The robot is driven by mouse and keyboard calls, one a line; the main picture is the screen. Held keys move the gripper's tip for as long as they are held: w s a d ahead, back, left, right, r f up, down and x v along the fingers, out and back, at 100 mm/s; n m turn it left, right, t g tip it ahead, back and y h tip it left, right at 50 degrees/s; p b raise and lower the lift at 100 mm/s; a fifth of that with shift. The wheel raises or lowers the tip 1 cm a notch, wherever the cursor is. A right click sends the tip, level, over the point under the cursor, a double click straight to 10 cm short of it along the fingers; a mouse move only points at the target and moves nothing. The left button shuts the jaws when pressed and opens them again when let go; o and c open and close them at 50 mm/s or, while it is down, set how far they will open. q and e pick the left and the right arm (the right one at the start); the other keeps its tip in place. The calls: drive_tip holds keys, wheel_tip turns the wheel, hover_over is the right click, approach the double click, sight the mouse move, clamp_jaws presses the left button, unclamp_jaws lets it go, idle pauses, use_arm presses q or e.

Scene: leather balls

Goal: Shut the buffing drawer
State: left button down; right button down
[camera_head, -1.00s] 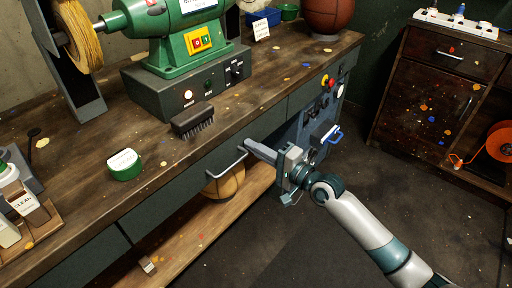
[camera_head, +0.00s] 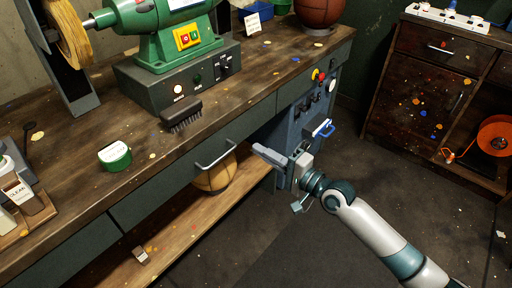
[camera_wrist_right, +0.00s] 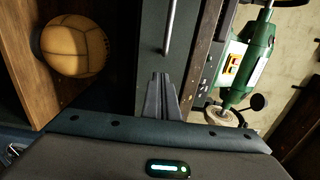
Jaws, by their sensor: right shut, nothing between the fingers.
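The green drawer front (camera_head: 165,185) sits under the bench top and looks flush with the panels beside it. In the right wrist view, the drawer front (camera_wrist_right: 150,50) and handle (camera_wrist_right: 170,28) show ahead of the fingertips. My right gripper (camera_head: 259,150) is shut and empty, to the right of the handle and apart from it. The gripper also shows in the right wrist view (camera_wrist_right: 162,80), its fingers pointing at the drawer front. My left gripper is out of view.
The wooden bench top (camera_head: 85,165) carries a green buffing machine (camera_head: 180,45), a black brush (camera_head: 182,116) and a green tin (camera_head: 115,157). A leather ball (camera_head: 215,175) lies on the lower shelf. A blue-handled panel (camera_head: 318,128) stands right of the drawer. Floor in front is clear.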

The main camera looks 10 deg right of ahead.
drive_tip(key=v, duration=0.6)
drive_tip(key=shift+s, duration=0.2)
drive_tip(key=shift+d, duration=0.1)
